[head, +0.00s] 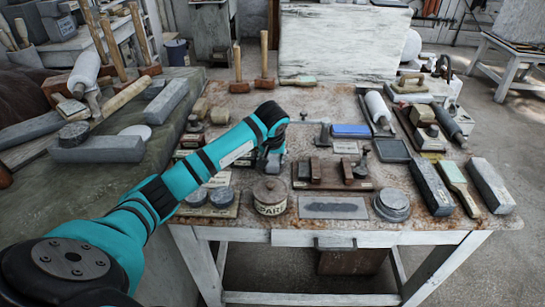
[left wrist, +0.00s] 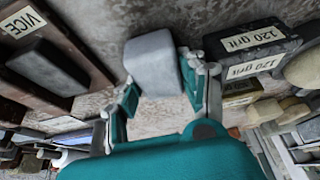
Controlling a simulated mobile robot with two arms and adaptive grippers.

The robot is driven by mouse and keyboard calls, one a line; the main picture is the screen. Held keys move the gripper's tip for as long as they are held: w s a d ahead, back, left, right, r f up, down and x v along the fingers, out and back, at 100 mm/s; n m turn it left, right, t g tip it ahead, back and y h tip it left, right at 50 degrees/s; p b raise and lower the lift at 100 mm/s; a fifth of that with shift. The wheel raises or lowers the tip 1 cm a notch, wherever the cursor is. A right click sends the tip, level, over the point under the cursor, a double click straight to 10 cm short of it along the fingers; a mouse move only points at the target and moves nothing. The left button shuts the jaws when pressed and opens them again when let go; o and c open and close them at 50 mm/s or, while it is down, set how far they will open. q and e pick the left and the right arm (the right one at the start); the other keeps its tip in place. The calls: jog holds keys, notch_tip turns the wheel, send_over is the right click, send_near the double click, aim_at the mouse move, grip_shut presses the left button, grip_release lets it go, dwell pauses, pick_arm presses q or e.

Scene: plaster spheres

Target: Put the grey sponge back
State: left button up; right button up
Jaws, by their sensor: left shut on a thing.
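The grey sponge (left wrist: 152,62) is a pale grey block between the fingertips of my left gripper (left wrist: 158,88) in the left wrist view. The fingers are shut on its two sides. In the head view my left gripper (head: 272,152) is over the middle of the rusty worktable (head: 318,100), and the arm hides much of it. I cannot tell whether the sponge touches the table top. My right gripper is not in view.
A block labelled "120 grit" (left wrist: 250,42) lies right of the sponge, and a board marked "VICE" (left wrist: 22,22) lies left. In the head view a lidded tin (head: 270,197) stands in front of the gripper, and a wooden-jawed vice (head: 335,172) is to the right.

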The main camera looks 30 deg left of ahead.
pick_arm(q)
jog(key=shift+f, duration=0.2)
jog(key=o, duration=0.7)
jog(key=shift+o, duration=0.2)
jog(key=shift+r, duration=0.1)
jog(key=shift+s+r, duration=0.1)
jog(key=shift+r, duration=0.5)
jog(key=b+v, duration=0.1)
jog(key=v, duration=1)
jog(key=shift+s, duration=0.15)
